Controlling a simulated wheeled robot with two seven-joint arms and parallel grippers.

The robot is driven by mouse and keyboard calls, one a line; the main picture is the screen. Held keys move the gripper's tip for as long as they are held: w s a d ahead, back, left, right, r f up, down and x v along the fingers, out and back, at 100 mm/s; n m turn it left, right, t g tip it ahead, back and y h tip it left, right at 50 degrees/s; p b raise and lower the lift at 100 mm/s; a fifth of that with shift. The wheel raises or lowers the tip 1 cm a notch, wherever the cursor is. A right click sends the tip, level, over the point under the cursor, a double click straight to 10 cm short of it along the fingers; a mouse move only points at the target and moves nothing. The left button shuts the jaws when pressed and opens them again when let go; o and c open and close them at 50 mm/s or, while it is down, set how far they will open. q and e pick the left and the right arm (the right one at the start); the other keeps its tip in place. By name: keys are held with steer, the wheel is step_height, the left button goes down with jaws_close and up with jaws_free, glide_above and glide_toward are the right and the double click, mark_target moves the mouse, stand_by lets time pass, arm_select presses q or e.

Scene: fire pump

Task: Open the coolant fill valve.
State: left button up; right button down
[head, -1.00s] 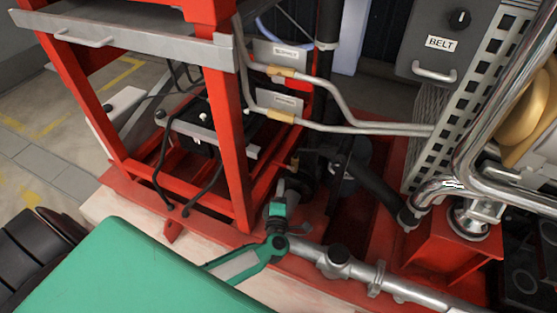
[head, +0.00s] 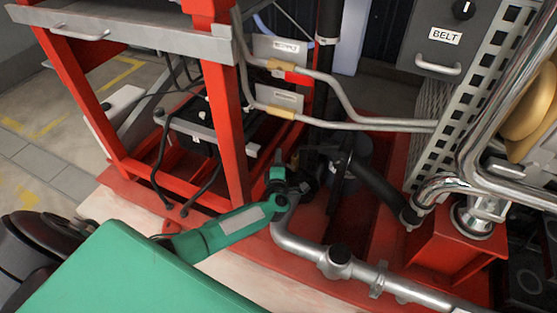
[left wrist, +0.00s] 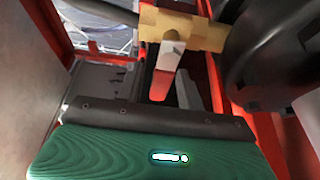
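My left gripper (head: 287,180) is low on the machine, beside a silver pipe elbow. It hides part of the fittings behind it. In the left wrist view a brass valve (left wrist: 195,32) has a lever (left wrist: 163,78) with a pale upper part and a red end pointing down towards the gripper. The lever appears close in front of the gripper's green housing (left wrist: 150,155); whether they touch is unclear. The fingers cannot be made out clearly. My right gripper is not seen.
Two pipes with brass fittings (head: 281,66) and label plates (head: 277,98) run above; the labels are unreadable. A red frame post (head: 229,130) stands left of the gripper. A silver pipe (head: 340,262) runs below right. A black rounded part (left wrist: 270,55) flanks the valve.

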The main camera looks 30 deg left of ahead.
arm_select(q)
steer(key=shift+w+a, duration=0.25)
steer(key=shift+w, duration=0.25)
jaws_close()
steer(key=shift+r, duration=0.1)
